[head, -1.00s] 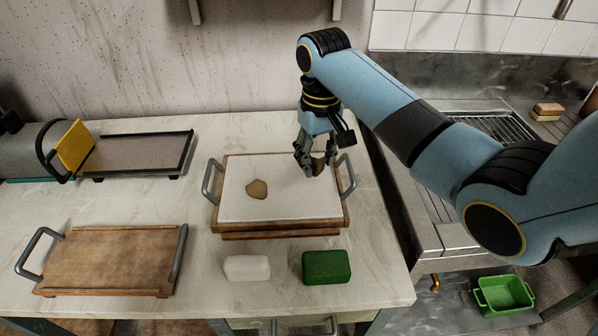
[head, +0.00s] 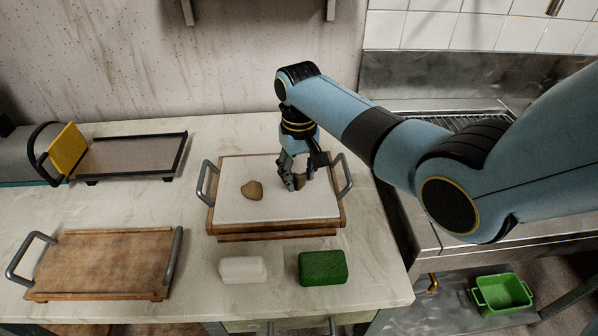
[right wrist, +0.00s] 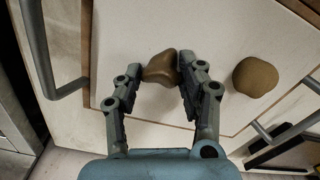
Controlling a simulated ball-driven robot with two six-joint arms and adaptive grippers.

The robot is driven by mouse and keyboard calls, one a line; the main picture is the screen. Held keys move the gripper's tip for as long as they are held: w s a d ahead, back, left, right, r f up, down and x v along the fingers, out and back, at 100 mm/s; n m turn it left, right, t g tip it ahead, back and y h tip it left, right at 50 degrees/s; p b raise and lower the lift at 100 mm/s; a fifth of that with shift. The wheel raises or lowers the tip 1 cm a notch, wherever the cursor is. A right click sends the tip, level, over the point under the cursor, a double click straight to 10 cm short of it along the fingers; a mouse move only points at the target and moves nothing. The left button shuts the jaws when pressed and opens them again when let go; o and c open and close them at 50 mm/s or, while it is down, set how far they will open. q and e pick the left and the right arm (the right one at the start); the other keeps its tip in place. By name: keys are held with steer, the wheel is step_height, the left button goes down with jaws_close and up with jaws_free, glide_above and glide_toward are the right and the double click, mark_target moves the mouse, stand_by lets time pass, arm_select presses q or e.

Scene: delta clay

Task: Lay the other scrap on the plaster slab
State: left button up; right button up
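The plaster slab (head: 281,207) is white and lies on a wooden board with grey handles. One brown clay scrap (head: 252,190) rests on the slab's left part; it also shows in the right wrist view (right wrist: 256,77). My right gripper (head: 295,183) is low over the slab's right part, fingers pointing down. In the head view the fingers mostly hide this scrap. My left gripper is not in view.
An empty wooden board (head: 103,265) with handles lies front left. A white block (head: 243,269) and a green block (head: 323,267) sit before the slab. A black-framed tray (head: 132,156) with a yellow part stands back left. A green bin (head: 502,294) is low at right.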

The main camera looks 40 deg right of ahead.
steer(key=o, duration=0.4)
step_height(320, 180, up, 12)
steer(key=shift+r+p, duration=0.2)
steer(key=shift+p, duration=0.15)
stand_by(0.6)
